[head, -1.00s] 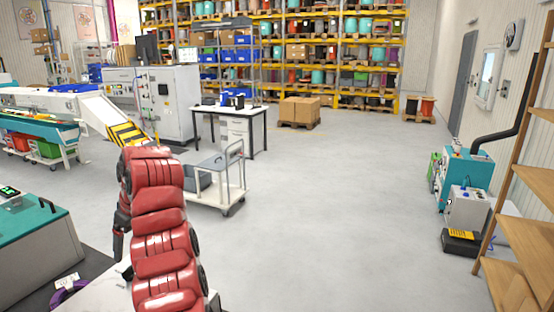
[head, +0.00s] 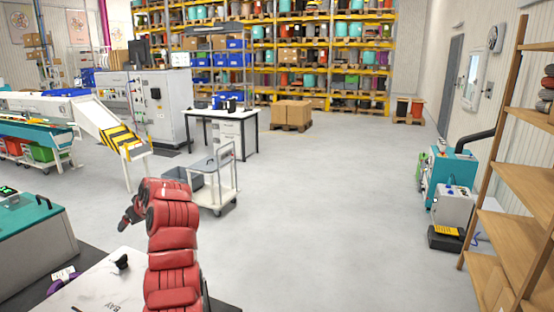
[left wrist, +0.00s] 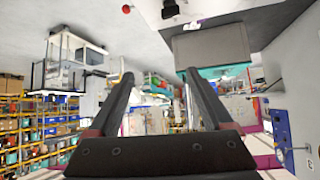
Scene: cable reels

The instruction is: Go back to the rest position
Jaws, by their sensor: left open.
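My left arm, red, rises from the bottom of the head view and bends over to the left at the top. My left gripper (head: 130,218) is small and dark there, partly turned away behind the arm. In the left wrist view its two black fingers (left wrist: 159,76) stand apart with nothing between them. The gripper is open and empty, in the air above the white worktop (head: 92,292). My right gripper is in neither view.
A teal-topped machine (head: 38,235) stands at the left, with a purple coil (head: 62,282) and a black knob (head: 121,262) nearby. A grey cart (head: 215,180) stands beyond the arm. Wooden shelves (head: 510,190) stand at the right. The middle floor is clear.

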